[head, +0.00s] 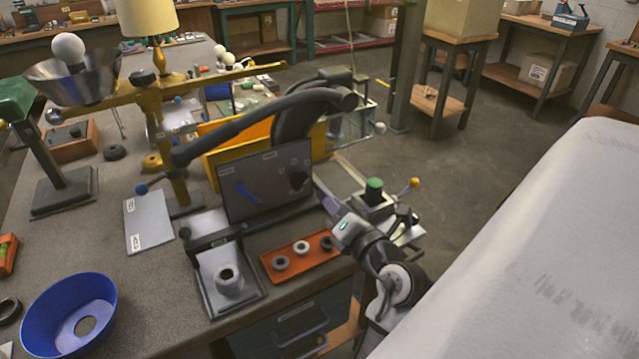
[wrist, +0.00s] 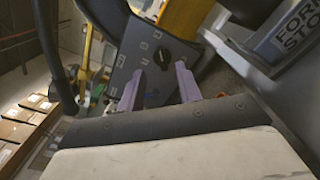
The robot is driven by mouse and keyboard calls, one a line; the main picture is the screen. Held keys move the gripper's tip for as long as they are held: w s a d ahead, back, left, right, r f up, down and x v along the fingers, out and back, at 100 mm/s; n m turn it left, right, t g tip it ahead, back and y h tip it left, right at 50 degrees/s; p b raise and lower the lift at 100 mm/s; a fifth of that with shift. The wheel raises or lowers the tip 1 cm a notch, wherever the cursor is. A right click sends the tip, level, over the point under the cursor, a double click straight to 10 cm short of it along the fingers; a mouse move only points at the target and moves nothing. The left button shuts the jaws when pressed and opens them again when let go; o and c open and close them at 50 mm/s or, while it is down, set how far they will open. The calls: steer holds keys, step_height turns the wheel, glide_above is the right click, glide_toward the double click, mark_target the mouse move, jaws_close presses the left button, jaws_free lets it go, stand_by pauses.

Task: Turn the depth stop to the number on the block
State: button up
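A dark upright panel (head: 265,185) stands on the bench, with a black knob (head: 298,179) on its right part; it looks like the depth stop. In the wrist view the knob (wrist: 160,57) has several small pale marks around it, too small to read. My gripper (head: 328,203) is just right of and below the knob. In the wrist view its two purple fingers (wrist: 158,80) are apart and empty, with the knob seen between and beyond their tips.
An orange tray (head: 298,262) with several rings lies below the panel. A grey fixture (head: 228,285) holding a nut-shaped part stands to its left. A black curved arm (head: 245,125) arches above the panel. A blue bowl (head: 70,310) sits at the front left.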

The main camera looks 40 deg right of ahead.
steer(key=v, duration=0.5)
steer(key=shift+s+b, duration=0.25)
steer(key=shift+b, duration=0.05)
